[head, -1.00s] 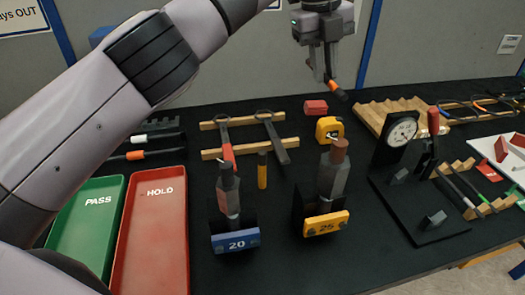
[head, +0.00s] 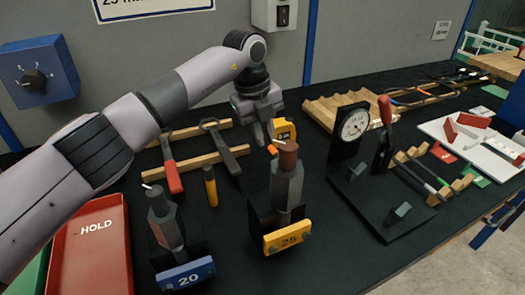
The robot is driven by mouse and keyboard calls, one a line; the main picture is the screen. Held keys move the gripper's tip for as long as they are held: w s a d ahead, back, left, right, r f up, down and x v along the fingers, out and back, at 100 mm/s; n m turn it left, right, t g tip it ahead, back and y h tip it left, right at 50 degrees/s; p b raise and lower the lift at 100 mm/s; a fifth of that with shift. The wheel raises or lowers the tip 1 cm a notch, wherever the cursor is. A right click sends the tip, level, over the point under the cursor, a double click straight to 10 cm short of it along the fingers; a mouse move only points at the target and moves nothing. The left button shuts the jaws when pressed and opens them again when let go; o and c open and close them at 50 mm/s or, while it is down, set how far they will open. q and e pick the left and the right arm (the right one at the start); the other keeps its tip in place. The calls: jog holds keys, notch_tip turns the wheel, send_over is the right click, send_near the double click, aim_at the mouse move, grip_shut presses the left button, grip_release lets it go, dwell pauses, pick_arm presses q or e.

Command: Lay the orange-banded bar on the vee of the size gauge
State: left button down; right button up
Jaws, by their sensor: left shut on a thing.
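My left gripper (head: 265,135) is shut on the orange-banded bar, whose orange band (head: 272,150) shows just under the fingers. The rest of the bar is mostly hidden by the gripper and the clutter behind it. The gripper is above the table, behind the brown-topped tool in the 25 stand. The size gauge (head: 384,238) stands to the right, with a black base, a round dial (head: 354,123) and a red-handled lever (head: 385,110). Two dark vee blocks, a rear one (head: 356,170) and a front one (head: 398,212), stand on its base; no bar lies on them. My right gripper is not in view.
The yellow 25 stand (head: 287,238) and blue 20 stand (head: 185,274) hold upright tools in front. A red HOLD tray (head: 92,265) is at left. A wooden rack with bars (head: 435,200) lies right of the gauge.

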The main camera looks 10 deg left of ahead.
aim_at(266, 162)
pick_arm(q)
jog(key=shift+f, duration=2.7)
jog(key=shift+f, duration=0.15)
jog(key=c, duration=1.1)
grip_release()
